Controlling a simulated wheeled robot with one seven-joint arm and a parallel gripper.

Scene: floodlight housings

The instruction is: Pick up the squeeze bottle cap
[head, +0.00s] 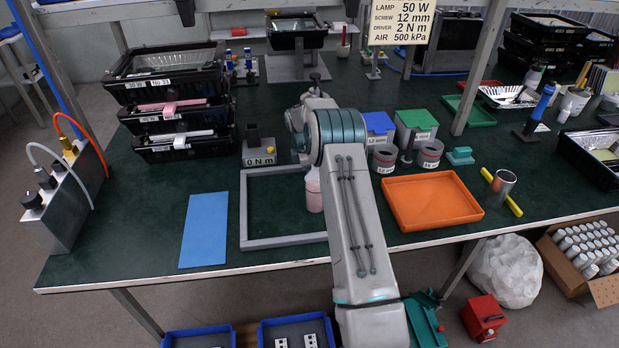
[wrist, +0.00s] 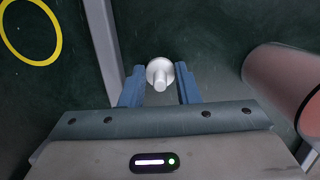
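The squeeze bottle cap (wrist: 160,74) is a small white piece with a round flange and a narrow nozzle, seen in the wrist view on the dark green surface. My gripper (wrist: 160,80) is open, with one blue finger on each side of the cap and a small gap showing on both sides. Whether the fingertips are down at the cap's height I cannot tell. A pinkish bottle (wrist: 285,82) is close on the right in the wrist view; it also shows upright beside my arm in the head view (head: 314,192). In the head view my arm hides the gripper and the cap.
A grey frame (head: 243,210) lies on the green table around the bottle; one bar (wrist: 103,45) shows left of my gripper. A blue mat (head: 204,230) lies to the left and an orange tray (head: 432,201) to the right. A yellow ring (wrist: 57,45) shows at upper left.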

